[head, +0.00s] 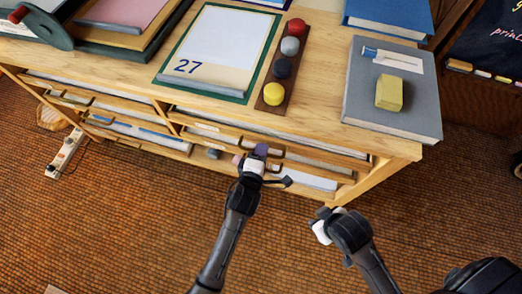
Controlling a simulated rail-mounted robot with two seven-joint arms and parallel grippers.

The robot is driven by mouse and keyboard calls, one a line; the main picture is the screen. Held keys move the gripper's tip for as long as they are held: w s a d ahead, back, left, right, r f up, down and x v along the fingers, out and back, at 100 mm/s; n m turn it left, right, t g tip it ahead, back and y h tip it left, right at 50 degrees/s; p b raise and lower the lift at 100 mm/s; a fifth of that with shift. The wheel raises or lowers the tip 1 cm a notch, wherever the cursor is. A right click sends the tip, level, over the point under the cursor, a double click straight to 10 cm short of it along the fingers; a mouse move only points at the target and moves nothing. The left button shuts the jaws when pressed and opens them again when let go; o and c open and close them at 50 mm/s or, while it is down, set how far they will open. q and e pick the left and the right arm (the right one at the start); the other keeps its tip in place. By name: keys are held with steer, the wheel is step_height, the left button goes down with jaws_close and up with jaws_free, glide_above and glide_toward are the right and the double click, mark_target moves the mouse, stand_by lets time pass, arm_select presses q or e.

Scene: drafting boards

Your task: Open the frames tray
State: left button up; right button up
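A wooden desk (120,62) has several shallow trays under its top, with paper and other items in them. Their labels are too small to read, so I cannot tell which is the frames tray. My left gripper (257,157) is at the front of the right-hand trays (310,168), among their edges. Its fingertips are small and partly hidden, so I cannot tell whether it grips an edge or is open. My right gripper (320,222) is in front of the desk's right end, over the floor, apart from the trays. Its finger opening is unclear.
On the desk top lie a sheet marked 27 (217,47), a strip with coloured discs (283,62), a grey book (421,105) with a yellow block (389,92), and a blue book (390,15). A power strip (66,152) lies on the brown floor at left. The floor in front is mostly clear.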

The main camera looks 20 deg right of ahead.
arm_select(q)
jaws_close()
arm_select(e)
steer(key=shift+r, duration=0.1)
